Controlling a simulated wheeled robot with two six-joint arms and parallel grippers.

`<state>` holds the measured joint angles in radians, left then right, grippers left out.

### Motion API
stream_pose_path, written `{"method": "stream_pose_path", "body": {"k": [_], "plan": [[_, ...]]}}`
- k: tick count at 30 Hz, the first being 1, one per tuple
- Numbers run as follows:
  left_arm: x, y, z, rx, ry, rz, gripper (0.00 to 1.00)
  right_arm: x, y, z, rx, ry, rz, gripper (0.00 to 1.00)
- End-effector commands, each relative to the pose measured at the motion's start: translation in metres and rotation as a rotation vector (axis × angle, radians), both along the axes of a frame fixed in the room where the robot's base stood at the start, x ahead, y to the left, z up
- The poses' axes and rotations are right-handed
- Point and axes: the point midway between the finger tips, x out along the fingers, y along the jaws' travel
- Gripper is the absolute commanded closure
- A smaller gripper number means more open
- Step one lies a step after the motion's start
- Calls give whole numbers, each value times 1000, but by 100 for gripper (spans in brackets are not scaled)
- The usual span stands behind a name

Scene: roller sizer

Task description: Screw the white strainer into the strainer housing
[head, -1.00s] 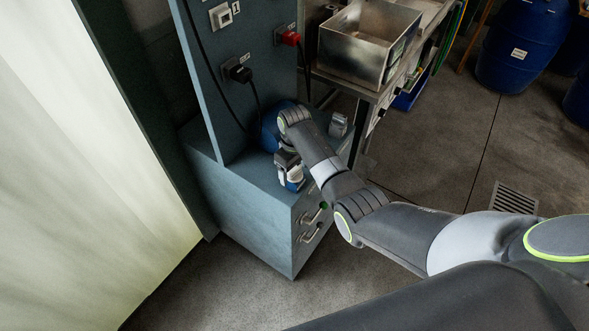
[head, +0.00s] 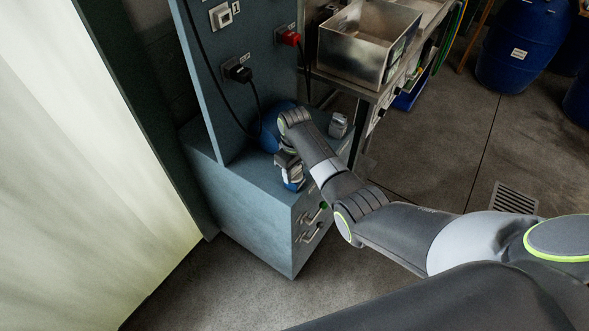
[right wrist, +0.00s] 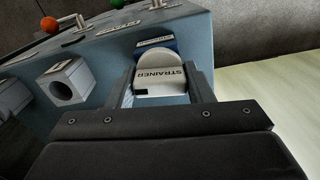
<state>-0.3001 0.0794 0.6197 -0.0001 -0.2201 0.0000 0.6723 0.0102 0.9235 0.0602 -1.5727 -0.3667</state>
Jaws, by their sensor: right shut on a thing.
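The white strainer (right wrist: 160,82), a cap with a flat grip marked STRAINER, sits between the fingers of my right gripper (right wrist: 162,88) in the right wrist view. The gripper is shut on it. A blue part (right wrist: 156,44), which looks like the strainer housing, shows just behind the strainer. The strainer's far end is hidden, so I cannot tell how deep it sits. My left gripper is not in view.
A grey block with a round hole (right wrist: 66,82) stands beside the strainer on the cabinet (head: 250,205). A blue rounded body (head: 270,128) is behind my gripper. Handles (head: 311,234) stick out of the cabinet front. A steel bin (head: 365,45) stands on the bench behind.

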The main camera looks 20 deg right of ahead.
Motion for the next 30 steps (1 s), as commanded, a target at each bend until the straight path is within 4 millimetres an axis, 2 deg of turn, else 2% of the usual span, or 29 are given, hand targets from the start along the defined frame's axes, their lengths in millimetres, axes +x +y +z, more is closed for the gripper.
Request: {"method": "stream_pose_path", "body": {"k": [4, 8, 30], "plan": [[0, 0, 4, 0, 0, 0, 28, 0, 0, 2, 0, 0, -34, 84], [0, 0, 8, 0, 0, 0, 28, 0, 0, 2, 0, 0, -98, 100], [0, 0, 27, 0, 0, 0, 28, -1, 0, 0, -1, 2, -481, 100]]}}
